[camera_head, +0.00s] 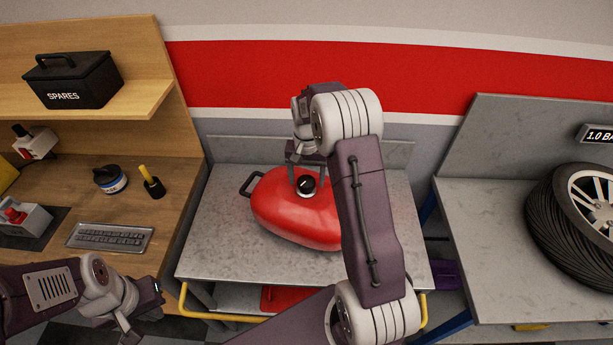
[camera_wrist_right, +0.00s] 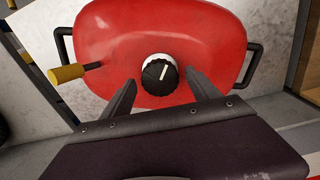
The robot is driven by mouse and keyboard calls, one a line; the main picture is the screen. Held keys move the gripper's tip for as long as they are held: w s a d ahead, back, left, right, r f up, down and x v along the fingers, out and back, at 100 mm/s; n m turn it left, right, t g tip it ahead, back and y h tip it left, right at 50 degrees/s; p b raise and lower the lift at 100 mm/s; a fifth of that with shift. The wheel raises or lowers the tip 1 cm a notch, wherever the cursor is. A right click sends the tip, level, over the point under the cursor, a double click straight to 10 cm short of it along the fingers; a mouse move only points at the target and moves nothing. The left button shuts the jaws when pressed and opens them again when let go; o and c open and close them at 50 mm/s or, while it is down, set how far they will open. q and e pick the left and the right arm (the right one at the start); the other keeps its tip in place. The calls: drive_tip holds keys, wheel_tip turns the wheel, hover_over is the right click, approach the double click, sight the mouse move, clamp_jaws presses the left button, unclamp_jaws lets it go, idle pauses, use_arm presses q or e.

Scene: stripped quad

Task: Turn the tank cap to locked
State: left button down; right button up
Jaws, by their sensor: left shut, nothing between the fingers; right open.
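The red tank (camera_head: 275,211) lies on the grey metal cart top. Its black cap (camera_head: 307,185) with a white pointer line sits on the upper face. In the right wrist view the cap (camera_wrist_right: 159,73) has a ribbed black rim and a pale collar, and its line points up, tilted slightly right. My right gripper (camera_head: 307,178) is over the tank at the cap. In the wrist view its open fingers (camera_wrist_right: 158,90) stand on either side of the cap, apart from it. My left gripper (camera_head: 143,316) is shut and empty at the lower left, away from the tank.
A wooden bench (camera_head: 140,214) on the left holds a keyboard-like tray (camera_head: 109,237) and small tools. A black SPARES box (camera_head: 70,80) is on the shelf above. A tyre (camera_head: 570,215) stands on the right bench. Bare cart top (camera_head: 215,240) surrounds the tank.

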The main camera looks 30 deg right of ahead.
drive_tip(key=shift+s+a, duration=0.1)
drive_tip(key=shift+s, duration=0.05)
drive_tip(key=c, duration=1.4)
drive_tip(key=shift+o, duration=0.2)
drive_tip(key=shift+m, duration=0.3)
drive_tip(key=m+p, duration=0.1)
drive_tip(key=m, duration=0.1)
drive_tip(key=shift+r+m, duration=0.1)
drive_tip(key=shift+m, duration=0.3)
drive_tip(key=m+p, duration=0.1)
drive_tip(key=m, duration=0.2)
drive_tip(key=shift+m, duration=0.4)
